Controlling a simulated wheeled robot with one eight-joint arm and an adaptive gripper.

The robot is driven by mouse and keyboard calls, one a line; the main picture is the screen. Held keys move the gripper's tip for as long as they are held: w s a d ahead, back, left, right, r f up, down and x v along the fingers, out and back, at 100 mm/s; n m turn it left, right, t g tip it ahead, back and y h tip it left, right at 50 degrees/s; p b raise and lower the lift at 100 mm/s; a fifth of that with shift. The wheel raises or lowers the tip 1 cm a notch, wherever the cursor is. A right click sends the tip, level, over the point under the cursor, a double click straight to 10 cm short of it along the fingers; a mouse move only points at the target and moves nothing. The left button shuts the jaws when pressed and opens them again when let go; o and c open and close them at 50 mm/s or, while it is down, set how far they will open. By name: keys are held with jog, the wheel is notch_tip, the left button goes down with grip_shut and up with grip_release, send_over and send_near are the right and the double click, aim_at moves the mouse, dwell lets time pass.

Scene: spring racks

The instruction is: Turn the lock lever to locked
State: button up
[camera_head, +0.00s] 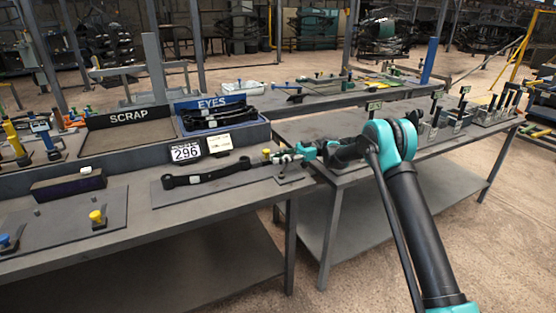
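My gripper (281,158) reaches left over the right end of the near bench. It is small here, and I cannot tell whether its fingers are open or shut. A small yellow-topped post (267,155) stands just left of the fingertips; I cannot tell whether they touch. It may be the lock lever, but its shape and position are unclear. A black bar with an eye at its end (207,177) lies on a dark plate (172,195), its right end near the gripper. A yellow knob (97,216) and a blue knob (8,242) stand on another plate at left.
A SCRAP bin (128,118) and a blue EYES bin (212,103) holding black parts stand behind. A card reading 296 (185,153) faces me. A dark block (68,187) lies left. Upright metal holders (430,130) line the right bench.

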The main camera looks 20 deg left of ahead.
jog(key=shift+o, duration=1.4)
